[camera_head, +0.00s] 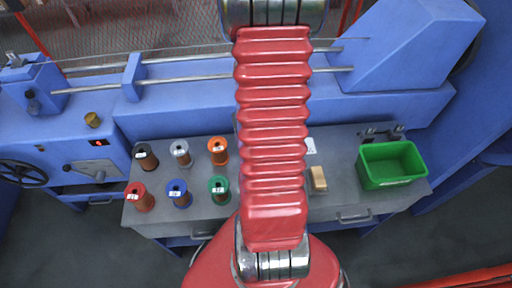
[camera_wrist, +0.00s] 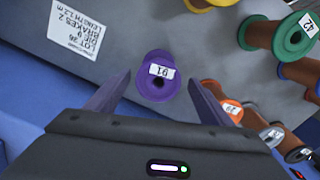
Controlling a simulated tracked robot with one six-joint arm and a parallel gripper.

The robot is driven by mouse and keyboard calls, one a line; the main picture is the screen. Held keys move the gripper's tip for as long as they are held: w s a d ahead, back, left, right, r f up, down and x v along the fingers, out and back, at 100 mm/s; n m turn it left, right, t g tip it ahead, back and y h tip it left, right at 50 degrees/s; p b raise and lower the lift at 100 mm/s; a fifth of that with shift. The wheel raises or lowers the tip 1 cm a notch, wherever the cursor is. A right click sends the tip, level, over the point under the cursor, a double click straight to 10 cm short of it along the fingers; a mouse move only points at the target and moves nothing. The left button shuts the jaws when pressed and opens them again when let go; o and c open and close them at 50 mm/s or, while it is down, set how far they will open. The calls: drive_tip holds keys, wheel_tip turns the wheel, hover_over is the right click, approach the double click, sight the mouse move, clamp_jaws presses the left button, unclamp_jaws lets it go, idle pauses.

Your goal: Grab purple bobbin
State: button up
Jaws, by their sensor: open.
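The purple bobbin (camera_wrist: 147,84) stands on the grey bench top in the wrist view, with a white number label on its flange. My gripper (camera_wrist: 160,79) is open, its two dark purple-grey fingers spread to the left and right of the bobbin. The fingertips reach toward the bobbin from below in the picture; I cannot tell whether either touches it. In the head view my red arm covers the middle of the bench and hides both the purple bobbin and my gripper.
An orange bobbin (camera_wrist: 232,111) is close to the right finger. A green bobbin (camera_wrist: 294,37) and several others stand farther right. A paper label (camera_wrist: 80,27) lies at upper left. In the head view, a green bin (camera_head: 391,165) and small tan block (camera_head: 318,179) are right of my arm.

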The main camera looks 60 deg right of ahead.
drive_tip(key=shift+f, duration=0.35)
drive_tip(key=shift+f, duration=0.1)
drive_tip(key=shift+d+f, duration=0.15)
drive_tip(key=shift+f, duration=2.35)
drive_tip(key=c, duration=1.1)
drive_tip(key=shift+r, duration=0.2)
drive_tip(key=shift+c, duration=0.2)
drive_tip(key=shift+r, duration=4.85)
